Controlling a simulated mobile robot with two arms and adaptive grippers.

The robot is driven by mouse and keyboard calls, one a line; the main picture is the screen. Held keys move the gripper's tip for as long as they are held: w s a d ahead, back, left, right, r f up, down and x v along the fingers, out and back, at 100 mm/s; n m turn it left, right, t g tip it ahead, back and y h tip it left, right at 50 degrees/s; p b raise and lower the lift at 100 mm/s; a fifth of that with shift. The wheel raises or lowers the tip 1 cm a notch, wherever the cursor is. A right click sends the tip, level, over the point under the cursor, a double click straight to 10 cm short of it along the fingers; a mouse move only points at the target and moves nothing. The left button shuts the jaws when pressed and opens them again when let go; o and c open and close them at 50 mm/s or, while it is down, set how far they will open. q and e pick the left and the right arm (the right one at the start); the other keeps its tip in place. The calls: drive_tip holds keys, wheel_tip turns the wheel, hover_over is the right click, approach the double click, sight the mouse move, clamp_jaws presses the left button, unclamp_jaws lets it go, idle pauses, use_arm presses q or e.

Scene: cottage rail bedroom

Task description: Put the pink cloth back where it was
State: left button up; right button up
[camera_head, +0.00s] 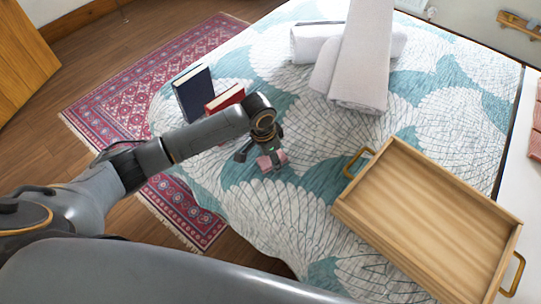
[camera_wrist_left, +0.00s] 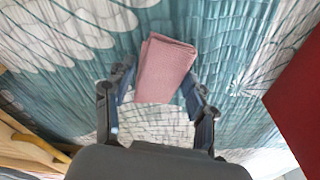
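The pink cloth (camera_head: 264,163) is a small folded pad above the patterned bedspread, near the front left part of the bed. My left gripper (camera_head: 270,158) is around it, with one finger covering part of it. My right gripper is in neither view.
A wooden tray (camera_head: 345,205) with brass handles lies empty on the bed to the right. A dark blue book (camera_head: 193,95) and a red book (camera_head: 225,98) stand behind my left arm. White rolled towels (camera_head: 362,55) lie farther back. Pinkish items (camera_head: 537,115) show at the right edge.

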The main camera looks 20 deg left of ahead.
sight(265, 161)
use_arm(q)
drive_tip(key=shift+o, duration=0.6)
drive_tip(key=shift+r, duration=0.2)
wheel_tip(265, 161, up, 12)
drive_tip(key=s+a, duration=0.1)
drive_tip(key=shift+s+p, duration=0.15)
drive_tip(key=shift+p, duration=0.3)
drive_tip(key=shift+f, duration=0.15)
